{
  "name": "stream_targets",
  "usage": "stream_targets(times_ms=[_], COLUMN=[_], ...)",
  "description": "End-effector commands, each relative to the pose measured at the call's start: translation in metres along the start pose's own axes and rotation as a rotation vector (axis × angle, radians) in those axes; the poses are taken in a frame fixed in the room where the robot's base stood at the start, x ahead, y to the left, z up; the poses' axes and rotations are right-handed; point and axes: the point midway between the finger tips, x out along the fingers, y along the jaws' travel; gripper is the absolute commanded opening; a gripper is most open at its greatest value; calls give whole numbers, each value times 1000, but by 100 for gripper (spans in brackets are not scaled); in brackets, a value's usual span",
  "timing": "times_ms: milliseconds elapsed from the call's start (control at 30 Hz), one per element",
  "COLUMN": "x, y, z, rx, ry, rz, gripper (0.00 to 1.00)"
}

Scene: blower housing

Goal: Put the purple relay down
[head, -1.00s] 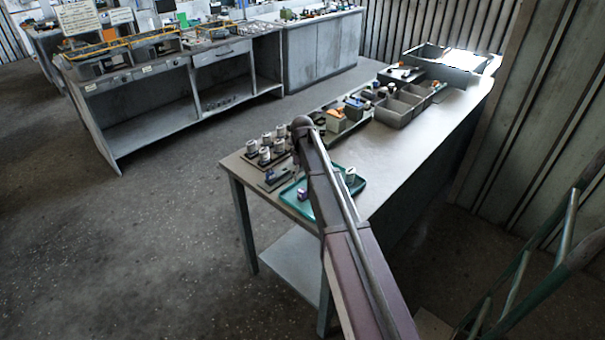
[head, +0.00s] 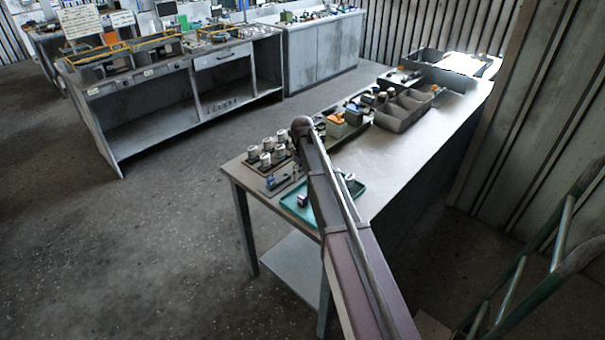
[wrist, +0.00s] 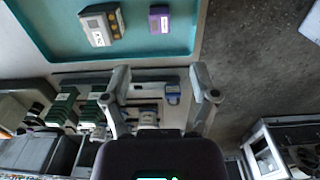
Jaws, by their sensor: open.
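The purple relay (wrist: 159,19), a small block with a pale label, lies in the teal tray (wrist: 146,50) in the wrist view. In the head view the relay (head: 303,200) shows as a small block in the tray, left of my arm. A grey and yellow block (wrist: 102,22) with a white label lies beside it in the tray. My gripper (wrist: 160,84) is open, its two fingers wide apart with nothing held between them. It is apart from the relay. In the head view my arm hides most of the gripper and part of the tray.
Several white-topped cylinders (head: 267,152) stand on the table left of my arm. A grey divided bin (head: 402,112) and other small parts stand farther back. The table's right side (head: 400,170) is clear. A green-railed cart (head: 560,240) stands at the right.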

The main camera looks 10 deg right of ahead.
Motion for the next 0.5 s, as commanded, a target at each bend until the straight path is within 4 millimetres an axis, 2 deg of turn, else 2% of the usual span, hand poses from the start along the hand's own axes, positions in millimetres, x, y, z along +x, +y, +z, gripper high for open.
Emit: stream_targets(times_ms=[267, 367, 500], x=[0, 0, 0], y=[-4, -12, -36], z=[5, 17, 49], rx=[9, 34, 109], ry=[0, 0, 0], rz=[0, 0, 0], gripper=[76, 76, 76])
